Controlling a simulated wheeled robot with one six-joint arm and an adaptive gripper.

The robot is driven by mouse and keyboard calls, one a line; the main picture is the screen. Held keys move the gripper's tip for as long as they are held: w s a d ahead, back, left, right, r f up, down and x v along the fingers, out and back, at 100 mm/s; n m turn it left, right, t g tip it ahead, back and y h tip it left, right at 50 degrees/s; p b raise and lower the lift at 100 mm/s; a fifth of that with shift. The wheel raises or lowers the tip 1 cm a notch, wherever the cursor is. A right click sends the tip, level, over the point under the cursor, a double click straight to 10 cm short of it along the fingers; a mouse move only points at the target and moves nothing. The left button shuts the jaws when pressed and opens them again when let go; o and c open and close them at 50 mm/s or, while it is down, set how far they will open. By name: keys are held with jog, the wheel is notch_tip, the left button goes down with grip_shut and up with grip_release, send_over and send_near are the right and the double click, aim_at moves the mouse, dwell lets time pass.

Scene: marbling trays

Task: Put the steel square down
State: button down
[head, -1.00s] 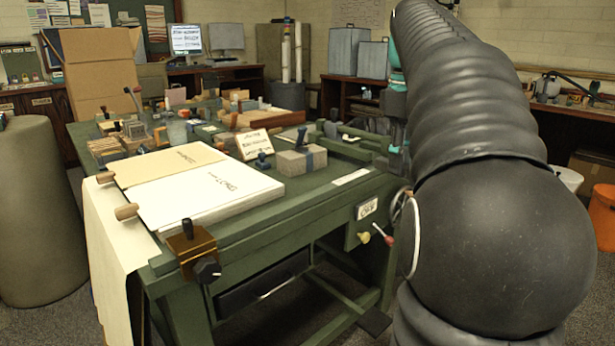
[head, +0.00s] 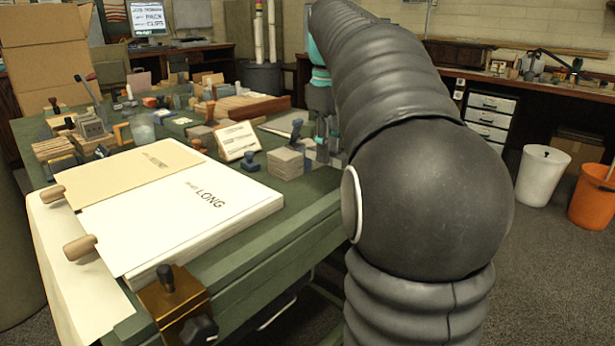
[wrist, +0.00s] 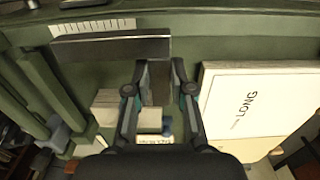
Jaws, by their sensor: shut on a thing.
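The steel square (wrist: 110,47) shows in the wrist view as a dark flat bar with a shorter leg running down from its right end. My gripper (wrist: 160,92) is shut on that leg, with a finger on each side. The square is over the green bench (wrist: 215,48); I cannot tell whether it touches the surface.
A thick white paper stack marked LONG (head: 185,205) lies left of my arm, also in the wrist view (wrist: 255,100). A grey block stack (head: 286,163) and a blue-handled stamp (head: 250,160) stand beyond it. Tools crowd the far bench. A white bin (head: 543,175) stands right.

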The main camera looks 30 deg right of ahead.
jog(key=w+a+f, duration=0.2)
jog(key=w, duration=0.1)
jog(key=shift+a+f, duration=0.25)
jog(key=shift+a, duration=0.15)
jog(key=shift+f+b, duration=0.45)
jog(key=shift+f, duration=1.55)
jog(key=shift+f, duration=0.65)
jog(key=c, duration=1)
grip_release()
jog(key=shift+r, duration=0.15)
notch_tip(320, 180, up, 13)
jog(key=shift+p, duration=0.8)
